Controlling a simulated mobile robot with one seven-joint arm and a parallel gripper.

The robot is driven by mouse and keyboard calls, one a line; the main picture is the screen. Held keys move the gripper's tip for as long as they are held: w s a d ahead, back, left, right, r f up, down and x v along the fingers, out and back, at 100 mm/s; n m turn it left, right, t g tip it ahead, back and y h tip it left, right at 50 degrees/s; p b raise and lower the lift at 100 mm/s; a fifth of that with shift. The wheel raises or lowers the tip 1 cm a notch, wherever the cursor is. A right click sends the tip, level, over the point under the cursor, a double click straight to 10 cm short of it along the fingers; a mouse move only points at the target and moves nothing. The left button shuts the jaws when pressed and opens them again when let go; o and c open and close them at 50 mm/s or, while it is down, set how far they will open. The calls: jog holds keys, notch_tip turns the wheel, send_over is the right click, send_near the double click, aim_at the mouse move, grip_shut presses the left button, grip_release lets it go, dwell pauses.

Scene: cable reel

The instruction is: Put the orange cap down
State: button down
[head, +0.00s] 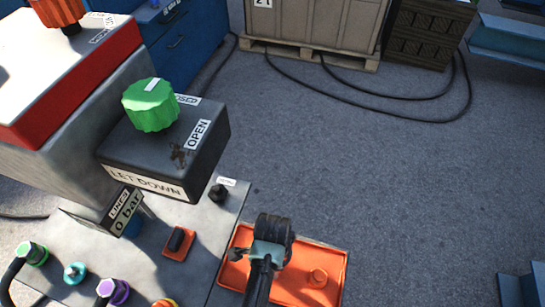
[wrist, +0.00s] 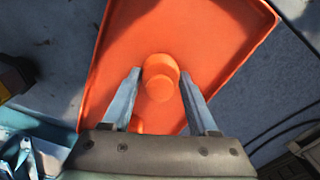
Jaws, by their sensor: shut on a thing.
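The orange cap (wrist: 160,77) is round, with a smaller round part on it. In the wrist view it sits between the two fingertips of my gripper (wrist: 160,73), which is shut on it. The orange tray (wrist: 230,35) is behind it; I cannot tell whether the cap touches the tray floor. In the head view my gripper (head: 268,250) is over the left part of the tray (head: 335,257), its fingertips not clear.
The grey bench with coloured connectors (head: 112,290) and a black box with a green knob (head: 150,105) stand left of the tray. A crate on a pallet (head: 315,25) and a black cable (head: 400,97) are at the back. The grey floor on the right is mostly clear.

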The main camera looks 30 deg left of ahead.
jog(key=shift+c, duration=0.8)
grip_release()
jog(key=shift+f, duration=0.1)
notch_tip(320, 180, up, 12)
jog(key=p, duration=0.2)
